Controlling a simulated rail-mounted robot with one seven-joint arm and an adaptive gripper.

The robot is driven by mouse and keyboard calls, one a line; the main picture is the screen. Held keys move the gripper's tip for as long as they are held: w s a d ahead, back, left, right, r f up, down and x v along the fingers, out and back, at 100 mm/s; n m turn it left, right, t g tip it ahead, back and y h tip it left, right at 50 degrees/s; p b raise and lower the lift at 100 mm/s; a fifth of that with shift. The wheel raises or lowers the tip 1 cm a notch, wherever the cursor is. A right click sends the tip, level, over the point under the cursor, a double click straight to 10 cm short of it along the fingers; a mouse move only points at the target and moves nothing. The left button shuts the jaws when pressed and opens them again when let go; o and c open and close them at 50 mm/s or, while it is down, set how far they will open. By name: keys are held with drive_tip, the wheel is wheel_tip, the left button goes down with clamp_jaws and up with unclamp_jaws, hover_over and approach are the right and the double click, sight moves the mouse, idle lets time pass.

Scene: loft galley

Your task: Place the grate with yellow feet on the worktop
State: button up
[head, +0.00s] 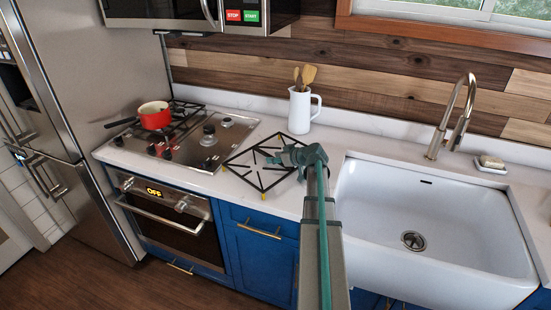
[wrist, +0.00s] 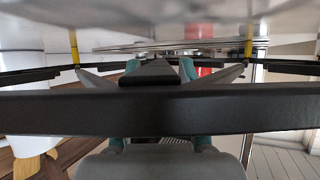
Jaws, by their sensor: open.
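The black grate with yellow feet (head: 243,180) is on the white worktop (head: 205,182), between the cooktop and the sink. Its yellow feet point down and appear to touch the worktop. My gripper (head: 272,158) is low over the middle of the grate, reaching in from the right. In the wrist view, which looks upside down, a grate bar (wrist: 160,112) crosses close to the camera. My teal fingers (wrist: 159,68) are open on either side of another dark bar, with no clear grip on it. Two yellow feet show there, one at the right (wrist: 248,45).
The steel cooktop (head: 225,135) is left of the grate, with a red pot (head: 155,115) on another grate and an uncovered burner. A white pitcher (head: 300,110) with wooden utensils stands behind. The sink (head: 400,215) and tap (head: 455,115) are at the right.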

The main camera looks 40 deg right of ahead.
drive_tip(key=b+v, duration=0.3)
drive_tip(key=v, duration=0.9)
